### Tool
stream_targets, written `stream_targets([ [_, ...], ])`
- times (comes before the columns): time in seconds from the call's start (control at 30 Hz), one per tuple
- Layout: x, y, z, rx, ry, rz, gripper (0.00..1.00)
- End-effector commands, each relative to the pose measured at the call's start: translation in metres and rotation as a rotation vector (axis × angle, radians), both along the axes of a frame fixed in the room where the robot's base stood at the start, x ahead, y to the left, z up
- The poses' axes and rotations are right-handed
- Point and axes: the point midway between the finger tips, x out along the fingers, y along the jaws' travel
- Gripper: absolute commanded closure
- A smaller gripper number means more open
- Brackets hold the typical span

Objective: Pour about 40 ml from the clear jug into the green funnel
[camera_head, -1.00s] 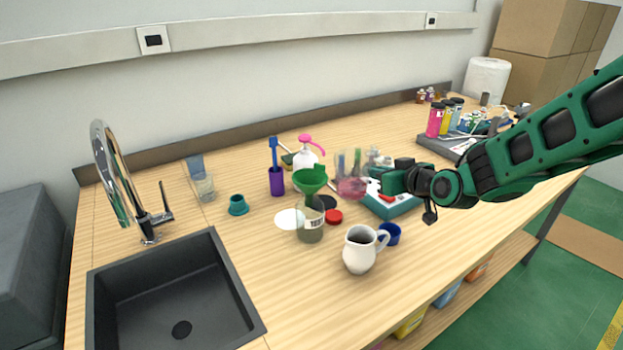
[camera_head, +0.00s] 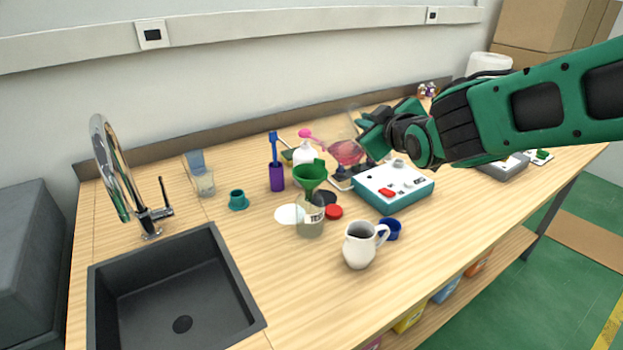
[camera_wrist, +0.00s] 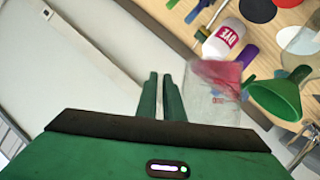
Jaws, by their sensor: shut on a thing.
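The clear jug (camera_head: 352,122) holds pink liquid and hangs in the air at my gripper (camera_head: 372,142), above the back of the bench. In the wrist view, my gripper's fingers (camera_wrist: 160,95) are close together beside the jug (camera_wrist: 212,104). The grip point is hard to make out. The pink liquid lies at the jug's far end there. The green funnel (camera_head: 311,174) sits upright in a clear labelled jar (camera_head: 311,222), left of and nearer than the jug. The funnel also shows in the wrist view (camera_wrist: 274,97), apart from the jug.
A white dye bottle (camera_head: 304,153) stands behind the funnel, and a purple cup (camera_head: 277,178) holding a blue tool stands left. A white-and-teal device (camera_head: 394,190) is right. The sink (camera_head: 175,295) is front left.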

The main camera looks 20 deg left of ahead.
Motion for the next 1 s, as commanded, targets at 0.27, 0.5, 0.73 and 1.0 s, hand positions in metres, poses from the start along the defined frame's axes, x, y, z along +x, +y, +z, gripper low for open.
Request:
stream_targets([
  [0.27, -0.010, 0.010, 0.009, -0.123, -0.129, 0.003, 1.00],
  [0.5, -0.015, 0.014, 0.012, -0.219, -0.229, 0.002, 1.00],
  [0.73, -0.018, 0.017, 0.022, -0.270, -0.283, 0.000, 1.00],
  [1.0, -0.020, 0.019, 0.028, -0.305, -0.319, -0.001, 1.00],
])
